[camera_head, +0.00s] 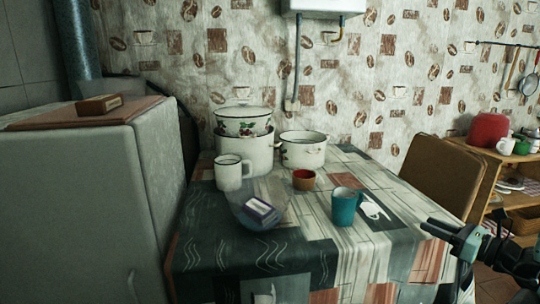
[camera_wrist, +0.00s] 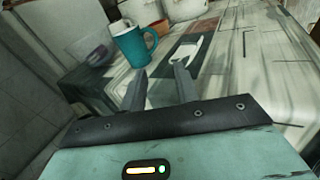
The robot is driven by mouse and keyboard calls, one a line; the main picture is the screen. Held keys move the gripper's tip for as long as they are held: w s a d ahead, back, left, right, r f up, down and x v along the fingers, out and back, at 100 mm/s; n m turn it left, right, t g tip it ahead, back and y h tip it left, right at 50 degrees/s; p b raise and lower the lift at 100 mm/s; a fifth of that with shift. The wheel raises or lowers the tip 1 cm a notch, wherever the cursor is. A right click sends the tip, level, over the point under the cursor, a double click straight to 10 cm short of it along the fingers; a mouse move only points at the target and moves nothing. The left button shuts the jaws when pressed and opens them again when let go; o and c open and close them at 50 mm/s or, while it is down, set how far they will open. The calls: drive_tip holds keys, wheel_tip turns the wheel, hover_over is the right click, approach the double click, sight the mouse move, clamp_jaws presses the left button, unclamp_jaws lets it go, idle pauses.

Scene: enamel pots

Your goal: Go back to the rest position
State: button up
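My gripper (camera_head: 432,227) is at the right side of the head view, by the table's right edge. In the wrist view my gripper (camera_wrist: 158,82) shows two grey fingers spread apart with nothing between them. A teal mug (camera_head: 344,206) stands upright on the table (camera_head: 300,258), left of my gripper and apart from it. The teal mug also shows beyond the fingers in the wrist view (camera_wrist: 133,45).
A glass bowl (camera_head: 245,215) with a small box in it, a brown cup (camera_head: 304,180), a white mug (camera_head: 232,172) and enamel pots (camera_head: 303,150) stand on the table. A chair (camera_head: 434,176) is at its right. The table's front is mostly clear.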

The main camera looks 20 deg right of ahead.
drive_tip(key=w+a+r+n+g+y, duration=0.15)
drive_tip(key=a+n+g+y, duration=0.35)
drive_tip(key=a, duration=0.5)
drive_tip(key=w+a+r+n+g+y, duration=0.1)
drive_tip(key=w+a+n+g+y, duration=0.25)
drive_tip(key=a+n, duration=0.4)
drive_tip(key=s+a+n+g+h, duration=0.35)
drive_tip(key=a+n, duration=0.25)
drive_tip(key=a, duration=0.2)
drive_tip(key=s+a+r+n+g+h, duration=0.1)
drive_tip(key=s+a+n+g+h, duration=0.1)
drive_tip(key=s+a+n+g, duration=0.5)
drive_tip(key=s+a+n+g+h, duration=0.2)
drive_tip(key=a+n, duration=0.3)
drive_tip(key=a, duration=0.4)
drive_tip(key=s+a+r+n+t+h, duration=0.2)
drive_tip(key=s+a+n+t+h, duration=0.3)
drive_tip(key=n, duration=0.6)
wheel_tip(320, 180, up, 14)
drive_tip(key=g+p, duration=0.1)
drive_tip(key=p, duration=1.3)
drive_tip(key=shift+s+a+r, duration=0.15)
drive_tip(key=shift+s+r, duration=0.05)
drive_tip(key=shift+s, duration=0.2)
drive_tip(key=shift+a+n, duration=0.1)
drive_tip(key=shift+n, duration=0.25)
